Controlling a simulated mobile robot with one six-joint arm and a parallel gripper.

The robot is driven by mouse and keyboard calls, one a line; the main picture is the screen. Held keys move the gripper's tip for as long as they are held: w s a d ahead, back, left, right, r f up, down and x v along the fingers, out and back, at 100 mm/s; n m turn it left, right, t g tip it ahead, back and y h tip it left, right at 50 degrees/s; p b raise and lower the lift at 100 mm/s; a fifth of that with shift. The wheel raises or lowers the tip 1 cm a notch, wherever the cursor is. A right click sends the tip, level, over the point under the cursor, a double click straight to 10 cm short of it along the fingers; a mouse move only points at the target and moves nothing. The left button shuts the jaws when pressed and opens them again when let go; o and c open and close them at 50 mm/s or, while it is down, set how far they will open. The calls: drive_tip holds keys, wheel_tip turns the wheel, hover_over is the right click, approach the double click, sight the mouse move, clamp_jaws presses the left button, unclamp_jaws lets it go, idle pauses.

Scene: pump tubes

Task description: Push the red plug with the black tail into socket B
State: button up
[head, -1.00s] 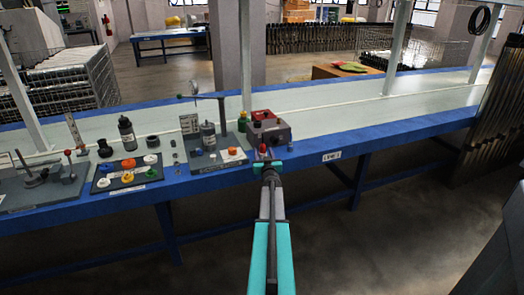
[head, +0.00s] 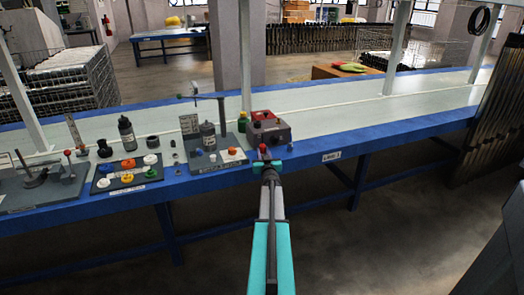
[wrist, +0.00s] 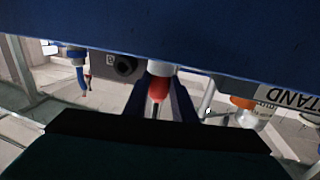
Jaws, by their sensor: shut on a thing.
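My gripper (wrist: 158,92) is shut on the red plug (wrist: 158,88), which sits between the dark fingers in the wrist view. A pale part shows at one end of the plug and a thin dark line at the other. A dark block with a round hole, socket B (wrist: 125,65), stands just left of the fingers, with a letter label beside it. The plug appears outside that hole; the exact gap is unclear. In the head view my gripper (head: 271,165) is at the bench's front edge, before the grey box (head: 269,132), with a red spot at its tip.
A blue plug-like piece (wrist: 77,60) hangs at left in the wrist view. An orange and white piece (wrist: 243,108) and a STAND label are at right. The bench (head: 400,118) is clear to the right; fixtures and a parts tray (head: 125,178) fill its left.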

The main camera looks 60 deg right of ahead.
sight(263, 145)
drive_tip(key=shift+r, duration=0.2)
drive_tip(key=shift+r, duration=0.25)
wheel_tip(263, 145, up, 3)
drive_tip(key=shift+r+p, duration=0.1)
drive_tip(key=shift+p, duration=0.45)
drive_tip(key=s+d+p+v, duration=0.1)
drive_tip(key=s+v, duration=0.1)
drive_tip(key=v, duration=1.3)
drive_tip(key=shift+s+r, duration=0.25)
drive_tip(key=shift+r, duration=0.2)
